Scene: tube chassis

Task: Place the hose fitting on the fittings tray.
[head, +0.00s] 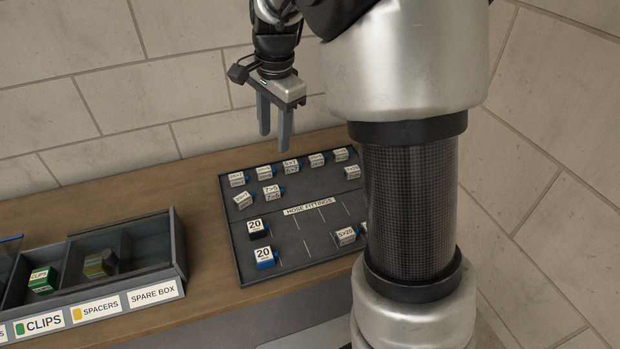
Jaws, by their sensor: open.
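The fittings tray (240,259) is a dark, low-rimmed tray on the bench, labelled HOSE FITTINGS. Several small white-labelled fittings stand on it, mostly in its back half, some with blue ends; one (271,192) reads 7×5. At its front left are a dark piece (256,230) and a blue piece (265,258), both marked 20. A fitting (346,236) stands at the front right. I cannot tell which one the task means. My gripper (275,140) is open and empty, pointing down above the tray's back left edge. My arm hides the tray's right side.
At left, a dark divided box (180,262) holds a green block (43,280) behind CLIPS and a dim block (99,264) behind SPACERS. The SPARE BOX compartment (150,243) looks empty. Bare wooden bench (204,225) lies between box and tray; a tiled wall (130,105) stands behind.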

